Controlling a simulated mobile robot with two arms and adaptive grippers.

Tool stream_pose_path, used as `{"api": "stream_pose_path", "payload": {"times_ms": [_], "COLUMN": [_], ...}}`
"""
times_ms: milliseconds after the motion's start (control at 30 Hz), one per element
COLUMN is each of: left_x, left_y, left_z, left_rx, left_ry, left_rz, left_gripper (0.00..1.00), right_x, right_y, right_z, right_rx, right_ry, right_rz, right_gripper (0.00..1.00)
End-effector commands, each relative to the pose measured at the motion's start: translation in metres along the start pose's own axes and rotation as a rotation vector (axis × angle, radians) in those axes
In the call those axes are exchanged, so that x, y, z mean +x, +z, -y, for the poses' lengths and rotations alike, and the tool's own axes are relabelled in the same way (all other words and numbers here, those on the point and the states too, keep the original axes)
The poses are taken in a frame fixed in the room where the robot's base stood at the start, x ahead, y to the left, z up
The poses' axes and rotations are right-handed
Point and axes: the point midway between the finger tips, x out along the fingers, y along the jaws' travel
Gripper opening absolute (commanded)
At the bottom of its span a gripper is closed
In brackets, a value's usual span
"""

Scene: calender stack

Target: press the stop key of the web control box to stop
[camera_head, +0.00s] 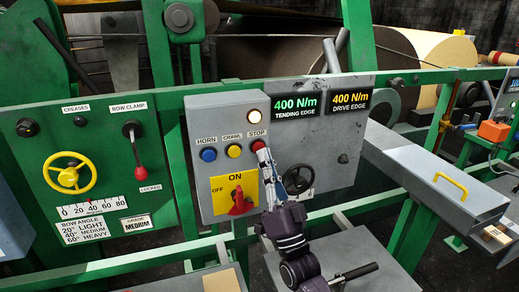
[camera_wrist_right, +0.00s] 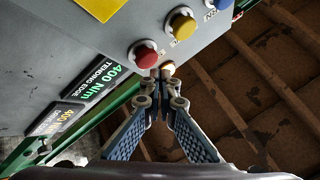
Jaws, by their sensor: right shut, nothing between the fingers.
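The grey web control box (camera_head: 205,118) stands upright on the green frame. It carries a blue HORN key (camera_head: 208,155), a yellow CRAWL key (camera_head: 234,151) and a red STOP key (camera_head: 258,144), with a lit lamp (camera_head: 254,116) above. My right gripper (camera_head: 264,155) is shut and empty, its tips at the STOP key from the front right. In the right wrist view the STOP key (camera_wrist_right: 143,54) shows just past the closed tips (camera_wrist_right: 158,82). I cannot tell whether they touch it. My left gripper is not in view.
A red rotary switch (camera_head: 240,201) on a yellow ON/OFF plate sits below the keys. Tension displays (camera_head: 296,105) and a black handwheel (camera_head: 298,180) are to the right. A yellow handwheel (camera_head: 69,173) and a red-knobbed lever (camera_head: 140,172) are at left. A grey drawer-like box (camera_head: 425,175) juts out at right.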

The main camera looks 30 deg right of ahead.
Motion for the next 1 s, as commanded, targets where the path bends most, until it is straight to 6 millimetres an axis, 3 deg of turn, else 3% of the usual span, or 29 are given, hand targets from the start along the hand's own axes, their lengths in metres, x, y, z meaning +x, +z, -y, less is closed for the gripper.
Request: {"api": "stream_pose_path", "payload": {"times_ms": [1000], "left_x": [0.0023], "left_y": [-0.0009], "left_z": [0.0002], "left_rx": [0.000], "left_ry": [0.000], "left_rz": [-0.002], "left_gripper": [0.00], "right_x": [0.0063], "right_y": [0.0045], "right_z": [-0.0045], "right_rx": [0.000], "right_ry": [0.000], "right_rz": [0.000], "right_gripper": [0.00]}}
